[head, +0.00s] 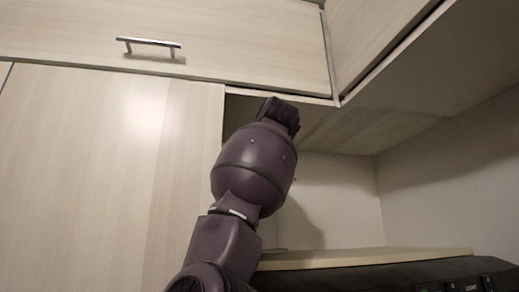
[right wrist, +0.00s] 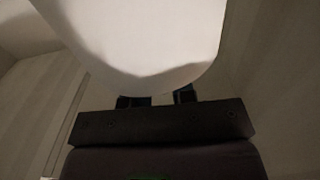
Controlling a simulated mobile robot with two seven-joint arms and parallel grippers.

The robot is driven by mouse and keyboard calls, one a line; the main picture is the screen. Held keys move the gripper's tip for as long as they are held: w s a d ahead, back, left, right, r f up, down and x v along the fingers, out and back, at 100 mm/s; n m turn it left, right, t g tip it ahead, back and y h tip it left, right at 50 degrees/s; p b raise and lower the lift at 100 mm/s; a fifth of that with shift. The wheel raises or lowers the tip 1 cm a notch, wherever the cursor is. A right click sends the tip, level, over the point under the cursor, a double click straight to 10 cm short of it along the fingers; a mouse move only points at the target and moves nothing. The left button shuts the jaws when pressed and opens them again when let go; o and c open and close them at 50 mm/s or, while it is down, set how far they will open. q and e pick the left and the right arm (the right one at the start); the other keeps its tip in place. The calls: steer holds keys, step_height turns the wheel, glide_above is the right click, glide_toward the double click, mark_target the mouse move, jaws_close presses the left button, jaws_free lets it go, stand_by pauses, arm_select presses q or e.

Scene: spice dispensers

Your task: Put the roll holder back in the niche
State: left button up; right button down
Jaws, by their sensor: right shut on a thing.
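A large white rounded thing, seemingly the roll on the roll holder (right wrist: 150,40), fills the upper middle of the right wrist view. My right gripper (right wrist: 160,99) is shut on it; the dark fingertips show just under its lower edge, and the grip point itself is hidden. In the head view my purple arm reaches up into the niche (head: 335,195), and its wrist hides the gripper and most of what it holds. A thin pale edge (head: 274,251) shows beside the arm just above the niche shelf; I cannot tell if it is the holder's base. My left gripper is not in view.
The pale wooden niche shelf (head: 390,256) looks bare to the right of the arm. A tall cabinet door (head: 100,170) stands close on the left. Upper cabinets (head: 230,40) hang above. A dark appliance (head: 400,276) is below the shelf.

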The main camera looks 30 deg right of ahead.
steer(key=shift+f, duration=0.6)
steer(key=c, duration=1)
jaws_free()
steer(key=shift+o, duration=0.2)
steer(key=shift+r, duration=0.1)
